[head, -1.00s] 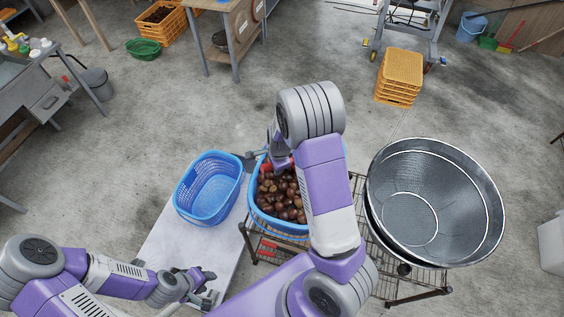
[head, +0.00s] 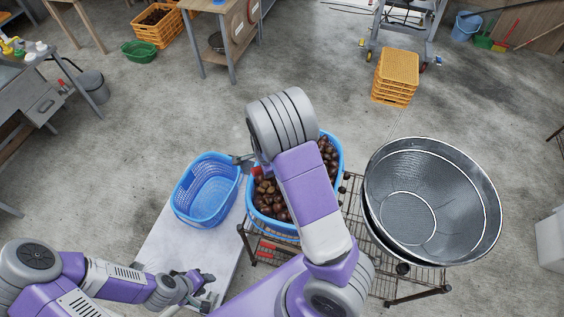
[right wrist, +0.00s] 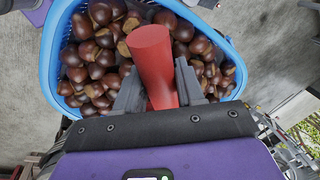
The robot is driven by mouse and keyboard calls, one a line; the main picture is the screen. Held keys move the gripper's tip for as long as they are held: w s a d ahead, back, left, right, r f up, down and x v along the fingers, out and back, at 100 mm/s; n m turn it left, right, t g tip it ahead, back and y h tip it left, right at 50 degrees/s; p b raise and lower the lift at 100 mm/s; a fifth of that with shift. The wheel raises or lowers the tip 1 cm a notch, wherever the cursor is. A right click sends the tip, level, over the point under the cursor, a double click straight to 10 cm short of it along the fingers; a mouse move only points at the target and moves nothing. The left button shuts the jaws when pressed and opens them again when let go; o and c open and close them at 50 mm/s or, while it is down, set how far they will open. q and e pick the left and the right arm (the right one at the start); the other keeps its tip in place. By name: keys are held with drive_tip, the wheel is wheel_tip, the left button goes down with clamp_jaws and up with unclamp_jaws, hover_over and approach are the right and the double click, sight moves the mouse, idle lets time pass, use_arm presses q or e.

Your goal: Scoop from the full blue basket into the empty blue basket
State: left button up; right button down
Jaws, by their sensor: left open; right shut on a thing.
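The full blue basket (head: 338,152), filled with brown chestnuts (head: 270,198), stands on a wire rack. The empty blue basket (head: 207,192) sits to its left on a pale board. My right gripper (right wrist: 158,92) is shut on a red handle (right wrist: 151,52), above the chestnuts in the right wrist view. A bit of red (head: 257,171) shows beside my right wrist in the head view; my arm covers most of that gripper. The scoop's head is not clearly visible. My left gripper (head: 197,290) is open and empty over the board's near end, apart from both baskets.
Two large metal mesh bowls (head: 433,200), nested, stand on the rack (head: 415,285) right of the full basket. The pale board (head: 185,245) has bare room in front of the empty basket. Stacked yellow crates (head: 397,77) stand on the floor farther back.

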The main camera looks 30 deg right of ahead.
drive_tip(key=shift+d+r+y+b, duration=0.15)
drive_tip(key=shift+d+r+y, duration=0.2)
drive_tip(key=shift+r, duration=0.2)
drive_tip(key=shift+d+r+y+b, duration=0.2)
drive_tip(key=shift+r+y, duration=0.15)
drive_tip(key=shift+r, duration=0.15)
drive_tip(key=shift+s+d+r+y+b, duration=0.1)
drive_tip(key=shift+d+r+y+b, duration=0.2)
drive_tip(key=shift+r, duration=0.3)
drive_tip(key=shift+w+d+r+y+b, duration=0.1)
drive_tip(key=shift+d+r+y+b, duration=0.15)
drive_tip(key=shift+r+y, duration=0.25)
drive_tip(key=shift+s+d+r+y+b, duration=0.1)
drive_tip(key=shift+d+r+y+b, duration=0.15)
drive_tip(key=shift+r, duration=0.4)
drive_tip(key=shift+d+r+m+t+y, duration=0.15)
drive_tip(key=shift+r+y, duration=0.15)
drive_tip(key=shift+r, duration=0.2)
drive_tip(key=shift+d+r+m+t+y, duration=0.15)
drive_tip(key=shift+r+y, duration=0.1)
drive_tip(key=shift+r, duration=0.25)
